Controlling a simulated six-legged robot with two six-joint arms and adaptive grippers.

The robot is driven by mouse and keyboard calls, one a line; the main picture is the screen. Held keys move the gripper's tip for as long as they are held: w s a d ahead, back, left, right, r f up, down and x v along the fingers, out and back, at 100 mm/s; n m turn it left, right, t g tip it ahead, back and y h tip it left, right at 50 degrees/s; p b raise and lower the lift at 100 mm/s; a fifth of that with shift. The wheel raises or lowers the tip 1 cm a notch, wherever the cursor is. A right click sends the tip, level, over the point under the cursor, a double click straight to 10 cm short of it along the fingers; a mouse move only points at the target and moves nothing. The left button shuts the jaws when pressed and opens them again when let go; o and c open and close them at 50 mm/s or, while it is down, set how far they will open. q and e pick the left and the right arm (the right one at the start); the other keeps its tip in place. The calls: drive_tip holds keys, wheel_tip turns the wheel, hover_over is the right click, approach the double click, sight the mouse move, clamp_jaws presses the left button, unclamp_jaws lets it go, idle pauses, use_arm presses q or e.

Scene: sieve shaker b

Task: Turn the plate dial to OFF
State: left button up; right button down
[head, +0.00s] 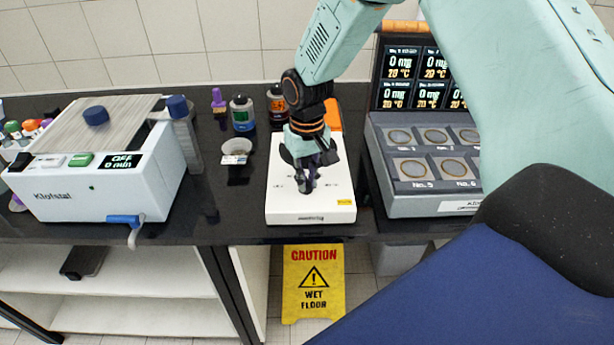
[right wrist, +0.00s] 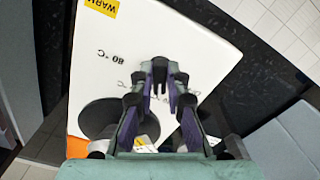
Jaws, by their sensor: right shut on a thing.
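The white hot plate (head: 334,206) stands on the black bench in the middle of the head view. In the right wrist view its white top (right wrist: 205,60) shows a "80 °C" mark, a yellow "WARM" label and a dark round disc (right wrist: 100,115). My right gripper (head: 306,184) reaches down onto the front part of the top. Its fingers (right wrist: 160,84) are shut on the small dark plate dial (right wrist: 158,68), which they mostly hide. I cannot read where the dial points. My left gripper is not in view.
A white sieve shaker (head: 95,200) with a blue-handled lever stands left. Small bottles (head: 242,113) and a little dish (head: 237,148) stand behind and left of the plate. A grey unit with displays (head: 420,203) is close on the right. A yellow caution sign (head: 313,290) stands below.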

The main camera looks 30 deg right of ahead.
sight(308, 180)
drive_tip(key=shift+r+n+p, duration=0.15)
drive_tip(key=shift+n+p, duration=0.7)
drive_tip(key=shift+n, duration=0.25)
drive_tip(key=shift+d+n+p, duration=0.1)
drive_tip(key=shift+n+p, duration=0.35)
drive_tip(key=shift+n, duration=0.45)
drive_tip(key=shift+w+d+n+p, duration=0.1)
drive_tip(key=shift+n+p, duration=0.3)
drive_tip(key=shift+n, duration=0.8)
drive_tip(key=shift+w+n, duration=0.1)
drive_tip(key=shift+n, duration=1.6)
drive_tip(key=c, duration=1.3)
unclamp_jaws()
drive_tip(key=shift+c, duration=0.2)
wheel_tip(308, 180, up, 12)
